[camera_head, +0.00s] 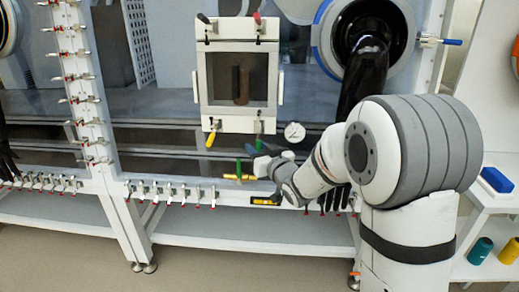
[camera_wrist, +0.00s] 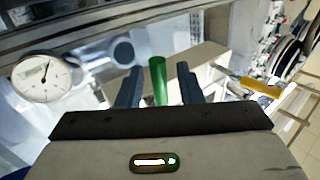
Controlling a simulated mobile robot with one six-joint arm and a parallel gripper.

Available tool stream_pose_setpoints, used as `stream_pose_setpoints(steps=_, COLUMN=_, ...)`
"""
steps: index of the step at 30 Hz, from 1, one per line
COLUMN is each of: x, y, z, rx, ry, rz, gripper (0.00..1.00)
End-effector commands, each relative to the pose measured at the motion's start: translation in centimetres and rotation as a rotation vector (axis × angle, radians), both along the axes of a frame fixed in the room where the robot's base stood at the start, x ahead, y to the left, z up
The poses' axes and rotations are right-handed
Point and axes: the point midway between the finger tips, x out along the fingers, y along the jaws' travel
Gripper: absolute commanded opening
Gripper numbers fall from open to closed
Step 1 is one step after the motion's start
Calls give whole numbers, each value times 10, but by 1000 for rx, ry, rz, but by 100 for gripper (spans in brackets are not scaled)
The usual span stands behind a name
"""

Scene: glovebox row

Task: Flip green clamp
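The green clamp handle (camera_head: 238,169) stands upright below the small framed door in the head view. In the wrist view the green handle (camera_wrist: 158,82) stands between the two dark blue fingers of my gripper (camera_wrist: 160,70). The fingers are apart, with a visible gap on each side of the handle. In the head view my gripper (camera_head: 254,156) reaches in from the right beside the green clamp. The clamp's base is hidden in the wrist view.
A round dial gauge (camera_head: 294,132) sits just above and right of my gripper. A yellow-handled clamp (camera_head: 210,139) hangs under the framed door (camera_head: 237,122). A row of small red-tipped clamps (camera_head: 170,192) lines the lower ledge. A black glove (camera_head: 368,75) hangs from the port at right.

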Motion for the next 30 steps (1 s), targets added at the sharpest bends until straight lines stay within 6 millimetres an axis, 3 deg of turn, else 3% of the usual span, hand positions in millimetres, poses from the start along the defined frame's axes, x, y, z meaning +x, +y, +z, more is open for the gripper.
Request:
stream_pose_setpoints(steps=8, x=2, y=0, z=0, rx=0, ry=0, rz=-1, gripper=32)
stream_pose_setpoints(steps=20, x=2, y=0, z=0, rx=0, ry=0, rz=-2, gripper=0)
stream_pose_setpoints(steps=30, x=2, y=-1, z=0, rx=0, ry=0, rz=-2, gripper=0)
